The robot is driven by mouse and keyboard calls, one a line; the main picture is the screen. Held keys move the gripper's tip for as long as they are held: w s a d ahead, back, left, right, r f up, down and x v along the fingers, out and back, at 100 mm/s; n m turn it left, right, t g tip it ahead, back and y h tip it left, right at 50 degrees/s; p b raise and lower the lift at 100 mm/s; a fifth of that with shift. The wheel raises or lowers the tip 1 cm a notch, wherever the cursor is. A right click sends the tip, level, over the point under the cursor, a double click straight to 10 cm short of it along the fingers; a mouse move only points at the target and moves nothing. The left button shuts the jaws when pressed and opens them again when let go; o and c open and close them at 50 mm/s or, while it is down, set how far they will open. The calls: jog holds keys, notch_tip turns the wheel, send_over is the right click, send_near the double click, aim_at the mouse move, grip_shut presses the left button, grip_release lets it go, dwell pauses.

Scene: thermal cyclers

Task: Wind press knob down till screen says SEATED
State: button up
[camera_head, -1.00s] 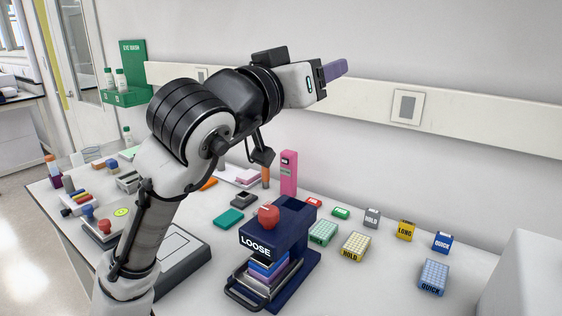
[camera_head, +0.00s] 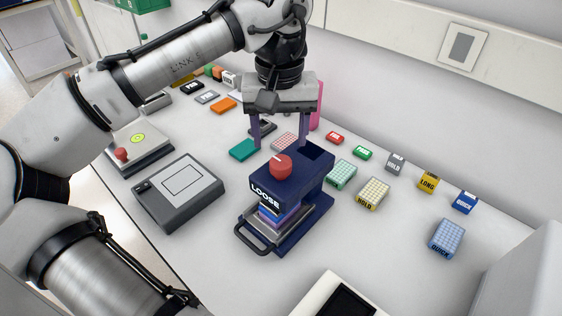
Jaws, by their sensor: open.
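The dark blue press (camera_head: 318,176) stands on the bench near the middle of the head view. Its red knob (camera_head: 280,167) sits on top, with a pale mark on it. The press's front screen (camera_head: 265,196) reads LOOSE. A stack of coloured plates (camera_head: 272,217) lies under the press head on a tray with a dark handle. My gripper (camera_head: 280,146) points down with its two purple fingers wide apart. In the picture its fingertips lie just above and on either side of the knob; they look apart from it, and the exact height is hard to tell.
A grey device (camera_head: 178,192) lies left of the press, and a teal block (camera_head: 244,150) behind-left. Small labelled boxes, such as a yellow HOLD box (camera_head: 373,194) and a blue QUICK box (camera_head: 446,238), stand to the right. A white device (camera_head: 340,298) shows at the front edge.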

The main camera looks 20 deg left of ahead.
aim_at(281, 161)
notch_tip(281, 161, down, 8)
jog(key=b, duration=0.6)
jog(key=shift+w+r, duration=0.1)
jog(key=c, duration=1)
